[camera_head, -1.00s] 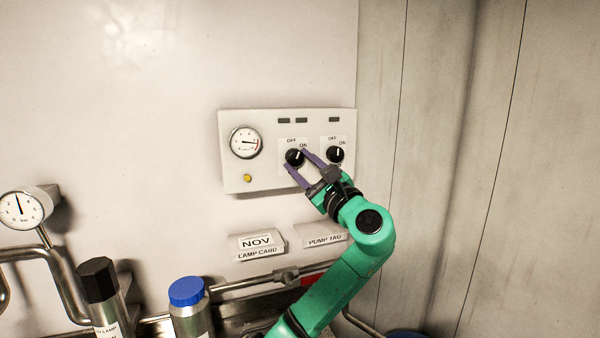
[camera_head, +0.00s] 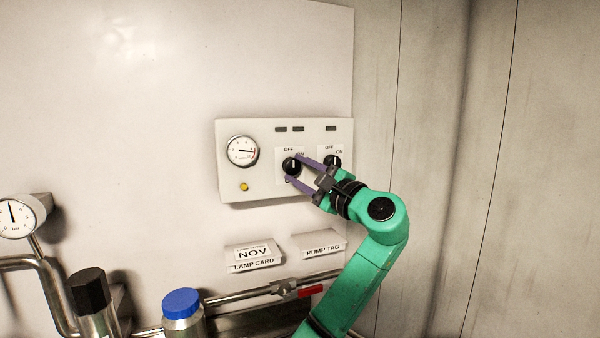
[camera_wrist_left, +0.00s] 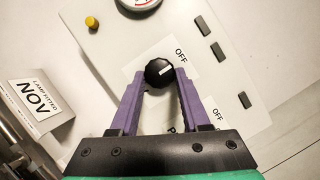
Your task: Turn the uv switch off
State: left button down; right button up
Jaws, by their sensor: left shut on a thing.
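A pale control panel (camera_head: 262,188) on the wall carries two black rotary knobs, each with OFF and ON marks. My left gripper (camera_head: 294,170) has its purple fingers shut around the left knob (camera_head: 292,165). In the left wrist view the fingertips (camera_wrist_left: 160,80) press on both sides of this knob (camera_wrist_left: 158,72), and its white pointer line aims roughly towards OFF. The right knob (camera_head: 332,161) is free, just beyond the fingers. The name labels under the knobs are hidden or too small to read. My right gripper is not in view.
A gauge (camera_head: 242,151) and a yellow button (camera_head: 244,187) sit on the panel's left side. Below are a lamp card holder (camera_head: 253,256) and a pump tag holder (camera_head: 323,243). A blue-capped bottle (camera_head: 183,304) and pipes stand lower left.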

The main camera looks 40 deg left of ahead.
pick_arm(q)
jog(key=shift+f, duration=0.1)
jog(key=shift+c, duration=1.9)
grip_release()
jog(key=shift+s+d, duration=0.1)
jog(key=shift+d+f, duration=0.1)
jog(key=shift+d, duration=0.3)
jog(key=b+v, duration=0.4)
jog(key=v, duration=0.9)
jog(key=shift+s+d, duration=0.2)
jog(key=shift+d, duration=0.15)
